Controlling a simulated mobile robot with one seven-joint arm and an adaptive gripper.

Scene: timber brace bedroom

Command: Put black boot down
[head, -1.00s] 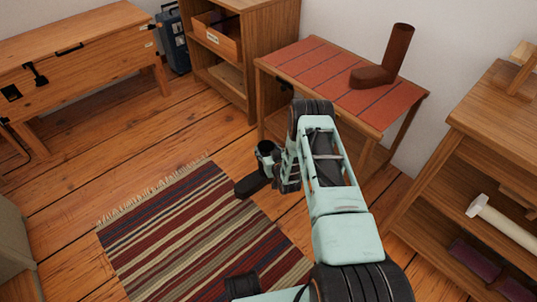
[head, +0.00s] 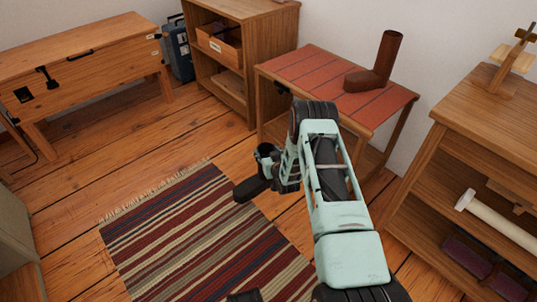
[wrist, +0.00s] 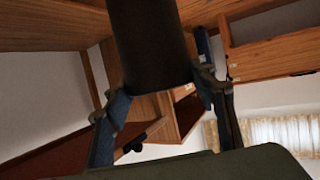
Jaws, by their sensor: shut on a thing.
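The black boot (head: 251,188) is off the floor in the head view, its foot pointing to the lower left above the far end of the rug. My gripper (head: 274,167) is shut on its shaft, partly hidden behind my wrist. In the wrist view the boot's dark shaft (wrist: 150,45) rises between the two fingers of my gripper (wrist: 165,100). A brown boot (head: 377,66) stands upright on the red-topped table (head: 320,75).
The striped rug (head: 200,235) covers the floor at lower left. Bare floorboards (head: 120,165) lie beyond it. A wooden bench (head: 80,65) stands at the back left, an open cabinet (head: 238,85) at the back, and a shelf unit with a hammer (head: 497,222) at right.

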